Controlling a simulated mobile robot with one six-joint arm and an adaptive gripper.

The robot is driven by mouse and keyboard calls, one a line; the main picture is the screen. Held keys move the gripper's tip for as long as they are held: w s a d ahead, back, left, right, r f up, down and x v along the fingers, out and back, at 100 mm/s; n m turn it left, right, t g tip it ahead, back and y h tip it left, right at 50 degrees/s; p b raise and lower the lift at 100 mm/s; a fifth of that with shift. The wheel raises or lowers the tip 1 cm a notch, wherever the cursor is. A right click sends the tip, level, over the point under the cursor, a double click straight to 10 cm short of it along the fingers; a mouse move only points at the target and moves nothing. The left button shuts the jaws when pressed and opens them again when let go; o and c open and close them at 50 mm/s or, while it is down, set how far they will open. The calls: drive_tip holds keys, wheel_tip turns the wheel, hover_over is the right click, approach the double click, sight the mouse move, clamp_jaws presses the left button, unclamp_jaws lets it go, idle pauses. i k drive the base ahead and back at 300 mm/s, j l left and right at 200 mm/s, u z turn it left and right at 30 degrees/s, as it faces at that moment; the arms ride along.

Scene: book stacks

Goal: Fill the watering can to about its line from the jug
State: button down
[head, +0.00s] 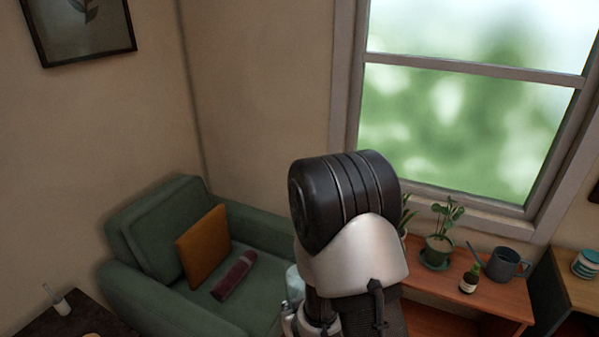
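A dark blue-grey watering can (508,266) stands upright on the wooden shelf by the window. Its thin spout points up and left, and its handle is on the right. I cannot make out a fill line or the water level inside. A pale, bluish translucent thing (293,284) shows just left of my arm, mostly hidden by it; it may be the jug, but I cannot tell. Metal parts below it may belong to my gripper (297,318). My arm hides the fingers, so I cannot see whether they hold anything.
A potted plant (440,246) on a green saucer and a dark bottle (470,278) with a pale label stand left of the can on the shelf (490,305). A green armchair (160,290) with an orange cushion (203,247) is at left. A striped pot (587,263) is at far right.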

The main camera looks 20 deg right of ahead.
sight(500, 265)
drive_tip(key=l+z, duration=0.15)
drive_tip(key=l, duration=0.3)
drive_tip(key=i+l+z, duration=0.15)
drive_tip(key=l, duration=0.25)
drive_tip(key=l+z, duration=0.15)
drive_tip(key=l, duration=0.25)
drive_tip(key=i+l+z, duration=0.15)
drive_tip(key=l, duration=0.25)
drive_tip(key=i+l, duration=0.15)
drive_tip(key=l, duration=0.2)
drive_tip(key=i+l+z, duration=0.15)
drive_tip(key=l, duration=0.25)
drive_tip(key=i+l, duration=0.2)
drive_tip(key=l, duration=0.15)
drive_tip(key=z, duration=0.05)
